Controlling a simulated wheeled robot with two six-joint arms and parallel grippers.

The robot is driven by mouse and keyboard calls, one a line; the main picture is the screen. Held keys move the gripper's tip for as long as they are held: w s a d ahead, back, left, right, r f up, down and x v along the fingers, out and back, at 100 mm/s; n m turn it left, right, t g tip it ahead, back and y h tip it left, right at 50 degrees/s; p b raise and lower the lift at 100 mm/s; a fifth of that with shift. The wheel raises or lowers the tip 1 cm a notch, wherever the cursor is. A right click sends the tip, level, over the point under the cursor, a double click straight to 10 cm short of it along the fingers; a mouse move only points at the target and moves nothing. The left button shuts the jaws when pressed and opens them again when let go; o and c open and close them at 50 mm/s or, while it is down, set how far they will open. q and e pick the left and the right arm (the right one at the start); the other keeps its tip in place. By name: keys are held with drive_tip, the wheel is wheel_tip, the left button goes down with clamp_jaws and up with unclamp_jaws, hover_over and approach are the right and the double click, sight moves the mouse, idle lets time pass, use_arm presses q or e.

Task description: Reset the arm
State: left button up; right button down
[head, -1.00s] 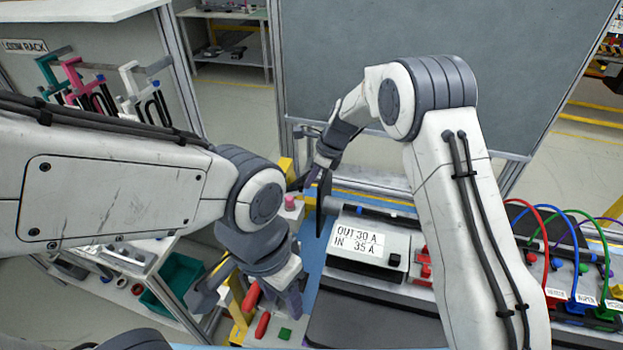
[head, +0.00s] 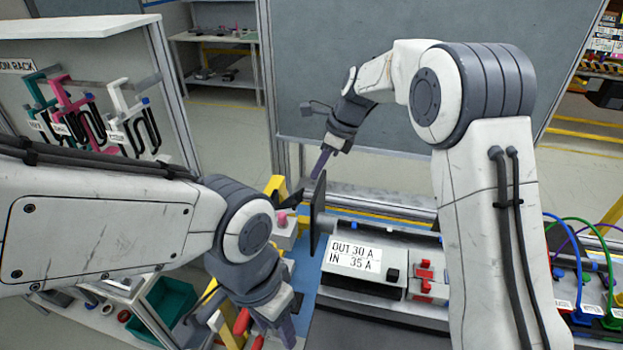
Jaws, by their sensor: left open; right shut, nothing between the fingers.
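My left gripper (head: 282,325) is at the lower middle of the head view, pointing down over the blue bench beside a red-handled part. Its jaws are open and I see nothing between the fingers. My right gripper (head: 320,164) is above the back of the bench, pointing down and to the left. Its jaws are shut with nothing between them. It is close to the upper edge of an upright dark plate (head: 318,212); I cannot tell whether they touch.
A grey module (head: 364,262) labelled "OUT 30 A, IN 35 A" sits right of the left gripper. Red connectors (head: 424,280) are beside it. A green bin (head: 180,305) and a loom rack (head: 90,110) are at left.

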drive_tip(key=s+a+n+g+h+b, duration=0.1)
drive_tip(key=s+a+n+h+b, duration=0.2)
drive_tip(key=s+n, duration=1.45)
drive_tip(key=s+d+f+n, duration=0.2)
drive_tip(key=s+n, duration=0.3)
drive_tip(key=s, duration=0.4)
drive_tip(key=s+d+f+n+b, duration=0.1)
drive_tip(key=s+d+f+n, duration=0.1)
drive_tip(key=s+n, duration=0.4)
drive_tip(key=s+d, duration=0.1)
drive_tip(key=s, duration=0.3)
drive_tip(key=shift+s+f, duration=0.2)
